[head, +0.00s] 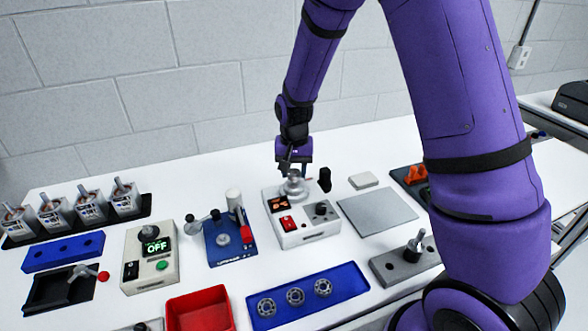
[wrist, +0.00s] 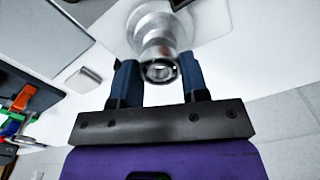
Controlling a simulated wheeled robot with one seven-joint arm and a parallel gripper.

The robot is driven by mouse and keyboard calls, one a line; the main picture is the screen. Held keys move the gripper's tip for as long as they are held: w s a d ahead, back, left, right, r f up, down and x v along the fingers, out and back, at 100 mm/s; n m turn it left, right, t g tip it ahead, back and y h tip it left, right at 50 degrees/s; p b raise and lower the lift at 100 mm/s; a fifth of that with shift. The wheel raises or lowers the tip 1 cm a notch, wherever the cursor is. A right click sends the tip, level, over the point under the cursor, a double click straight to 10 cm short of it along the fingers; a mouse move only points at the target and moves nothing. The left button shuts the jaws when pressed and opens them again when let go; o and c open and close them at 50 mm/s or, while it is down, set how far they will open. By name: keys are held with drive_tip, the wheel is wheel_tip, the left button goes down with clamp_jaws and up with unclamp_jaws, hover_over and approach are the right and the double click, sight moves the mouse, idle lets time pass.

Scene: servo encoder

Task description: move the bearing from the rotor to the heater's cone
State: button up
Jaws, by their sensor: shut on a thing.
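The heater (head: 300,222) is a white box with a red switch, a black knob and a small display. Its silver stepped cone (head: 294,187) stands on top, and it also shows in the wrist view (wrist: 153,32). My gripper (head: 294,168) is directly above the cone, pointing down. In the wrist view my gripper (wrist: 160,78) is shut on the bearing (wrist: 160,71), a small metal ring between the blue fingers. The ring lines up with the cone's narrow end; I cannot tell whether it touches it. A grey block with an upright metal shaft (head: 415,243), possibly the rotor, stands at right.
A blue tray (head: 262,322) with three bearings lies in front, beside a red bin (head: 200,312). A blue fixture (head: 222,245) is left of the heater. A black upright piece (head: 325,179) and a grey plate (head: 377,211) are close on its right.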

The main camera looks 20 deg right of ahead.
drive_tip(key=shift+f, duration=0.2)
drive_tip(key=shift+f, duration=0.35)
drive_tip(key=o, duration=1.3)
drive_tip(key=shift+o, duration=0.2)
drive_tip(key=shift+r, duration=2.8)
